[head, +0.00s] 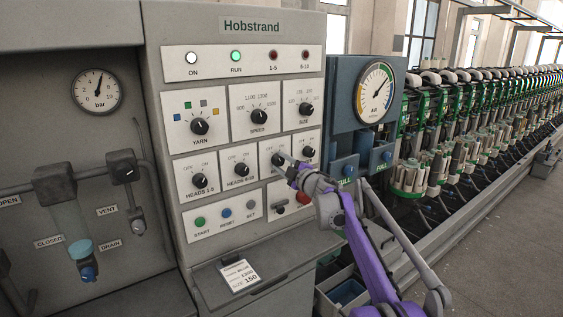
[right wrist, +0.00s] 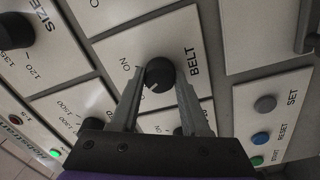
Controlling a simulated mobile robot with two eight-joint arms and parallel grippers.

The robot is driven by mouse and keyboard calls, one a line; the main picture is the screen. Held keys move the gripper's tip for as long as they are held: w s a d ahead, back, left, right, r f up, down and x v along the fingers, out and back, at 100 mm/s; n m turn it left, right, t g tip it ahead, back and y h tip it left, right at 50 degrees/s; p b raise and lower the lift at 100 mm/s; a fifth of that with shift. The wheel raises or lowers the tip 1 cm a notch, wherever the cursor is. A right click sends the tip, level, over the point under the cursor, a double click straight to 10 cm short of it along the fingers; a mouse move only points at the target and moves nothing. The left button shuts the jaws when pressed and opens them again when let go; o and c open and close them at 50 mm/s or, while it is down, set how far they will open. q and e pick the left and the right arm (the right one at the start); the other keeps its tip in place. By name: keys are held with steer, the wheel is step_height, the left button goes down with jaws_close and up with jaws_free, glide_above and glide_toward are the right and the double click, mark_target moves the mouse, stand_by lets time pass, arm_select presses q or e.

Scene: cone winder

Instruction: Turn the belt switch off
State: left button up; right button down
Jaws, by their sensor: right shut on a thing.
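The belt switch is a round black knob (right wrist: 160,72) on a white plate marked BELT in the right wrist view. In the head view the same knob (head: 277,158) sits in the lower row of knobs, partly covered by my gripper. My right gripper (head: 284,160) reaches it from the lower right. In the right wrist view its two grey fingers (right wrist: 158,88) lie on either side of the knob, shut on it. An ON label shows beside the knob; I cannot clearly tell which way its pointer faces. My left gripper is not in view.
The HEADS 6-10 knob (head: 240,169) and another knob (head: 308,151) flank it closely. A red button (head: 304,198) is just below my gripper. The green RUN lamp (head: 236,56) is lit. A blue gauge panel (head: 342,110) stands to the right.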

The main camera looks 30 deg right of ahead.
steer(key=shift+n, duration=0.4)
steer(key=shift+c, duration=1.9)
jaws_free()
steer(key=s+b, duration=0.2)
steer(key=s, duration=0.8)
steer(key=shift+s+d+f, duration=0.2)
steer(key=shift+s+d, duration=0.1)
steer(key=shift+s, duration=0.1)
